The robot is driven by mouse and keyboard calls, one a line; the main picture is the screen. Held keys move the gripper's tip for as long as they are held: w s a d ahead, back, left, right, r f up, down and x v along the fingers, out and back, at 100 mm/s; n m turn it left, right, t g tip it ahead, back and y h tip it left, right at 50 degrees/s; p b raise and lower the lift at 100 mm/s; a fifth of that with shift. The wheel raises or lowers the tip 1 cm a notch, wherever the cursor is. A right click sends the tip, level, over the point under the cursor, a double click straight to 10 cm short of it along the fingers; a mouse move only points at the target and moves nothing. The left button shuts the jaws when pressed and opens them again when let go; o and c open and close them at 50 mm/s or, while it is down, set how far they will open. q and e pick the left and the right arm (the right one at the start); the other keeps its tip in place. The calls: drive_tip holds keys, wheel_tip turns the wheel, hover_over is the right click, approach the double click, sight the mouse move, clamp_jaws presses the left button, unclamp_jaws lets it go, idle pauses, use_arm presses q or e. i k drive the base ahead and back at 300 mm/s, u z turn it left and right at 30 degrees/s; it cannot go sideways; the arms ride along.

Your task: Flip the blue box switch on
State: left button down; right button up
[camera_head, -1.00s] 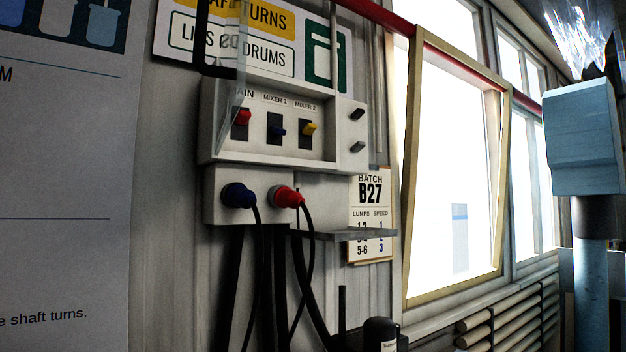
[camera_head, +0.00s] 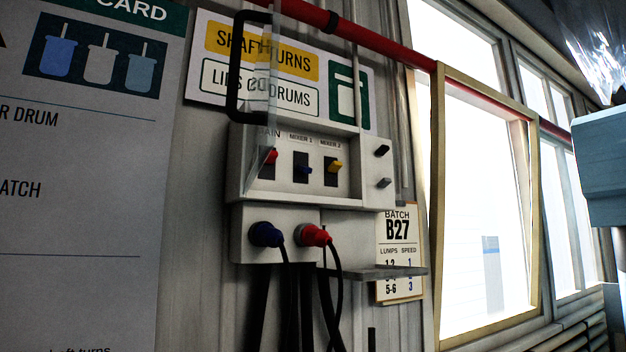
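A pale switch box (camera_head: 238,172) is fixed to the wall in the middle of the view. It has three levers in dark slots: a red one (camera_head: 271,156) under a label ending in "AIN", a blue one (camera_head: 306,170) under "MIXER 1" and a yellow one (camera_head: 336,166) under "MIXER 2". The blue lever sits low in its slot; the yellow one sits higher. A clear cover (camera_head: 262,150) with a black handle (camera_head: 236,75) stands out at the box's left side; its edge passes close to the red lever. Neither gripper is in view.
Below the box are a blue plug (camera_head: 265,234) and a red plug (camera_head: 313,236) with black cables, and a small grey shelf (camera_head: 385,273). Two dark pegs are at its right. A window (camera_head: 485,210) and a blue-grey machine head (camera_head: 600,170) are farther right.

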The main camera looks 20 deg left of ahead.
sight(303, 168)
drive_tip(key=u, duration=2.35)
drive_tip(key=k, duration=0.2)
drive_tip(key=u, duration=1.75)
drive_tip(key=k, duration=1.15)
drive_tip(key=z, duration=2.4)
